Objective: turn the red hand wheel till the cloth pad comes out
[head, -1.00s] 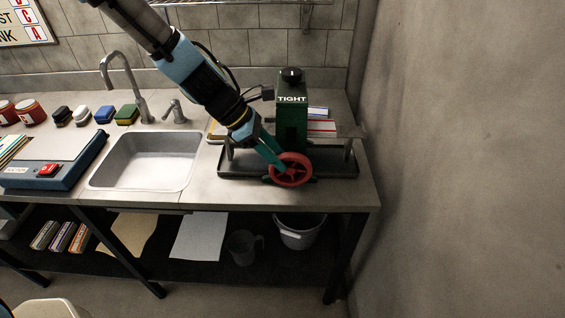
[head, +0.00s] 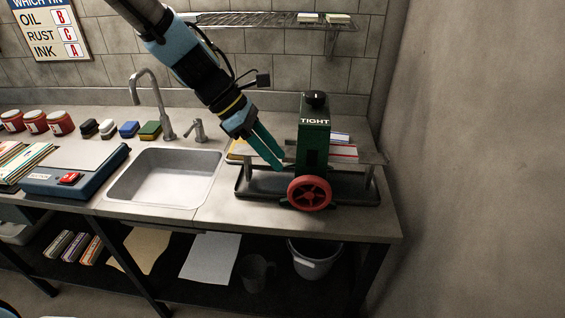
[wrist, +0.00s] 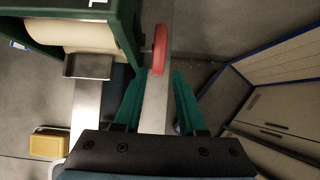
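The red hand wheel (head: 309,193) is on the front of a green machine marked TIGHT (head: 314,143), at the right end of the counter. In the wrist view the wheel (wrist: 160,48) shows edge-on, beyond the fingertips. My gripper (head: 281,165) is up and left of the wheel, apart from it, beside the machine. In the wrist view its two teal fingers (wrist: 158,82) stand apart with nothing between them. A cream roller (wrist: 75,35) shows in the machine (wrist: 125,22), above a grey metal lip (wrist: 88,66). I cannot make out the cloth pad for certain.
The machine stands in a dark tray (head: 255,190). A sink (head: 165,178) with a tap (head: 150,100) is to the left. A yellow block (wrist: 48,143) shows at lower left in the wrist view. A bare wall (head: 470,160) closes the right side.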

